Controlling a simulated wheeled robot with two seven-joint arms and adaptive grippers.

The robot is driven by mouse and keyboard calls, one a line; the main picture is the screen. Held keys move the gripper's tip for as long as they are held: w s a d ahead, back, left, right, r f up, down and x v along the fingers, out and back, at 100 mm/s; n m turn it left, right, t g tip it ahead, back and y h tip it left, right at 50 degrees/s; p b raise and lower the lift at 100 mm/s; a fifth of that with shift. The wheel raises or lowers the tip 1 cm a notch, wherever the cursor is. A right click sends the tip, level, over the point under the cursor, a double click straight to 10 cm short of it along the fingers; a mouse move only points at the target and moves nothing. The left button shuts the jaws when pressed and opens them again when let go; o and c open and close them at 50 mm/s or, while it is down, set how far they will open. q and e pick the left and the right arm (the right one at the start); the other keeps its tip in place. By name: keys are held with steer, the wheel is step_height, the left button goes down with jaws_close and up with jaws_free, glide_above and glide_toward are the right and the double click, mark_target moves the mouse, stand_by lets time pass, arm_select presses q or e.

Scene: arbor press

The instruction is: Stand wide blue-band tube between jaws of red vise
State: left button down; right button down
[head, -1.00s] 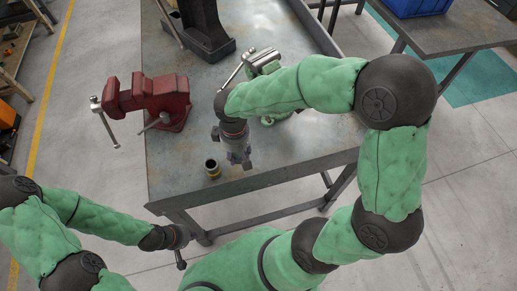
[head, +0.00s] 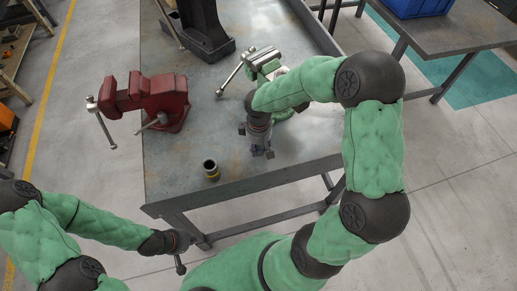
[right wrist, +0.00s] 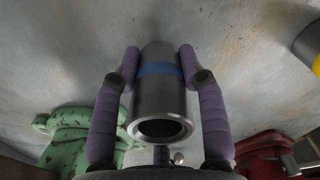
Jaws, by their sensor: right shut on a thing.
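The blue-band tube (right wrist: 158,85), a grey metal cylinder with a blue ring, is between the two purple fingers of my right gripper (right wrist: 158,62) in the right wrist view. The fingers are shut on its sides, and its open end faces the camera. In the head view my right gripper (head: 262,151) is low over the bench's front part, and the tube is mostly hidden by it. The red vise (head: 160,92) stands at the bench's left edge, apart from this gripper. My left gripper (head: 180,258) hangs off the bench's front; its fingers are too small to judge.
A dark tube with a yellow band (head: 212,174) stands near the bench's front edge (head: 240,183). A green vise (head: 265,64) stands behind my right gripper. A black press base (head: 205,35) is at the back. Bench surface between the vises is clear.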

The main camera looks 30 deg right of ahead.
steer(key=shift+f, duration=0.75)
steer(key=shift+f, duration=0.2)
steer(key=c, duration=0.7)
jaws_free()
